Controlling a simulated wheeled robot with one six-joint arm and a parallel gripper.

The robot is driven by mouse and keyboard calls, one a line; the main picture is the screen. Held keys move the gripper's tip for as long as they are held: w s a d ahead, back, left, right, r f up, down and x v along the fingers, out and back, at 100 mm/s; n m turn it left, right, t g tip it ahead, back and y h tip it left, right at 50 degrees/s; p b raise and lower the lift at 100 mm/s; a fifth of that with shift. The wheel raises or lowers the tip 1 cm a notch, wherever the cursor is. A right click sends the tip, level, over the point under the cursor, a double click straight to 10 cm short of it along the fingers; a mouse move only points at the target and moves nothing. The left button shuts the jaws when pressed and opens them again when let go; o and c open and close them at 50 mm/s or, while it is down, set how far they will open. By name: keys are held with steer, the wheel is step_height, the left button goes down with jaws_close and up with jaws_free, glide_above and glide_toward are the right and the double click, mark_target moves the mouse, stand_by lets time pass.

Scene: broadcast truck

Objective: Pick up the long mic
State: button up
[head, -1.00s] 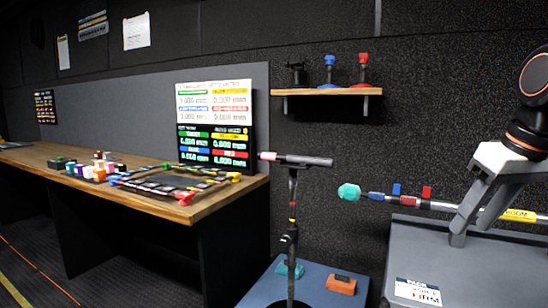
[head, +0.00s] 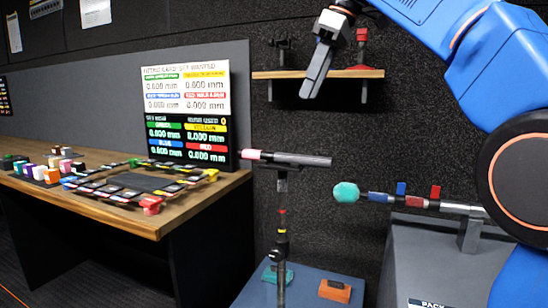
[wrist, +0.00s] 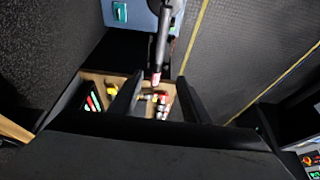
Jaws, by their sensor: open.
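The long mic (head: 290,158) is a dark slim tube with a pink tip at its left end. It lies level on top of an upright black stand (head: 282,225), left of the grey case. My gripper (head: 315,80) is raised above the mic, in front of the wall shelf, fingers pointing down and apart from it. In the wrist view, my gripper (wrist: 157,98) is open and empty. The mic (wrist: 163,42) appears there as a dark rod from the top edge, its pink tip showing between the fingers. Depth between the fingers and mic is hard to tell.
A boom pole (head: 420,202) with a teal tip lies over the grey case (head: 430,260) at right. The wooden shelf (head: 345,74) holds small stands. A wooden table (head: 150,222) with a screen and coloured blocks is at left. A blue platform (head: 318,300) is below.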

glide_above(295, 155)
step_height(295, 155, down, 10)
steer(key=shift+w+r, duration=0.1)
steer(key=shift+w, duration=0.05)
steer(key=shift+x, duration=3.25)
steer(key=shift+w+d, duration=0.1)
steer(key=shift+d, duration=0.05)
jaws_close()
